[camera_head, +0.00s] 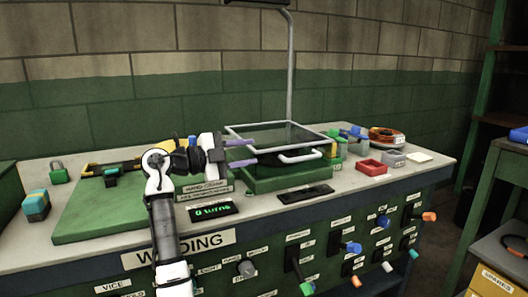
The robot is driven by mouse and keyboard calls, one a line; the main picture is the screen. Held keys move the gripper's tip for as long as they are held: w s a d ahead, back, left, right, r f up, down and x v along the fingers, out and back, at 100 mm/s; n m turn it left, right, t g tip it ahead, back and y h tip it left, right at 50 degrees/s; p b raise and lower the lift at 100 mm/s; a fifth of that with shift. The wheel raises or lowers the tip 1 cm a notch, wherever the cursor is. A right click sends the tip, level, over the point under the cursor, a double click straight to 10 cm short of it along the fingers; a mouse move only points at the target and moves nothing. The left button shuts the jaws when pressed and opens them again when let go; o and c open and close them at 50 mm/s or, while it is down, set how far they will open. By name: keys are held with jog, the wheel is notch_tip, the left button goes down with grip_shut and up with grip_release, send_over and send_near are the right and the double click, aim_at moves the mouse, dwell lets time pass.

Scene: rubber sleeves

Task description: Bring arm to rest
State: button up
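My arm (163,215) rises from the bottom of the head view and bends to the right over the bench. My gripper (256,150) points right, with two purple fingers apart and nothing visible between them. It is just left of a clear guard with a pale frame (300,155) on a green base (262,182). I cannot tell whether the fingertips touch the guard's frame. Part of the bench behind the arm is hidden.
Several coloured-tipped handles, one blue (353,247), stick out of the front panel. A shelf stands at the right.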

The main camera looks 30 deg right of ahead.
jog(key=shift+a, duration=0.75)
